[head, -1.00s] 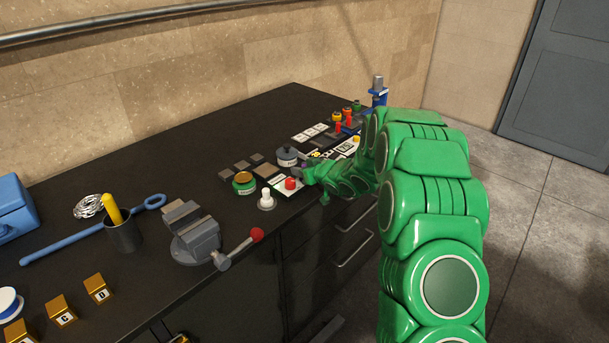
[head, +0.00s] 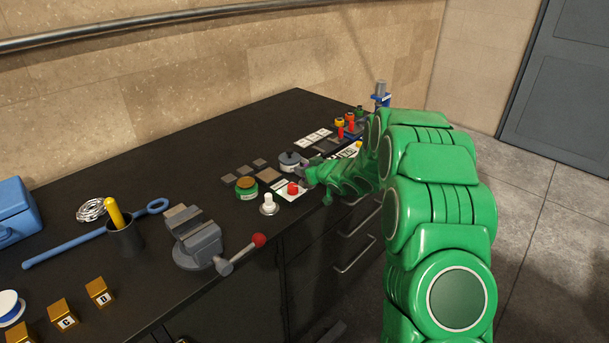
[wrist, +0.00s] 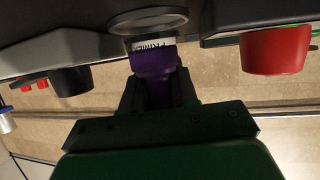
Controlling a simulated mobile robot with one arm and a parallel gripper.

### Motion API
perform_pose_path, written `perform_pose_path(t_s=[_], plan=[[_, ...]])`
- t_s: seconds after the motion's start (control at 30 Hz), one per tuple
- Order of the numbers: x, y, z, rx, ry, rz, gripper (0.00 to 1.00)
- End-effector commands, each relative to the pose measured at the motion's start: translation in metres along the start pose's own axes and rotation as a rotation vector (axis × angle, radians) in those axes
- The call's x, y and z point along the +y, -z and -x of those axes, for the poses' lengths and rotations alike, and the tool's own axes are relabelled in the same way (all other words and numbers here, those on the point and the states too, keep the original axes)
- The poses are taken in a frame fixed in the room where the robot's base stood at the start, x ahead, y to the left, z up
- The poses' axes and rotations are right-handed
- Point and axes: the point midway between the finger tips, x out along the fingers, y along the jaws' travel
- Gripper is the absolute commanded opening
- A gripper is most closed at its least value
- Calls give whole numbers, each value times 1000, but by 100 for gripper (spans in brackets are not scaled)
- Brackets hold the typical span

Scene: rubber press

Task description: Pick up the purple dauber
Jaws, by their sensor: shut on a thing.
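The purple dauber (wrist: 157,75) is between the two dark fingers of my gripper (wrist: 158,92) in the wrist view, and the gripper is shut on it. Its end is close to a round piece with a white printed label (wrist: 150,46); I cannot tell whether they touch. In the head view my gripper (head: 314,178) is low over the right part of the dark bench, next to the grey jar (head: 290,160). My own arm and wrist hide most of the fingers and the dauber there.
A red-topped piece (head: 292,188), a white knob (head: 268,204) and a green jar with a brown lid (head: 246,187) stand close to my gripper. A vise (head: 197,244) is further left. Several colored pieces and a blue stand (head: 381,97) are behind my arm.

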Motion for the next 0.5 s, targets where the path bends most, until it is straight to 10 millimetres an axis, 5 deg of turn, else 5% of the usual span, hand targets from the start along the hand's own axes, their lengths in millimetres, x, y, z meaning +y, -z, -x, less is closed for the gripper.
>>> perform_pose_path(t_s=[0.5], plan=[[-19,45,61,4,-1,2,0]])
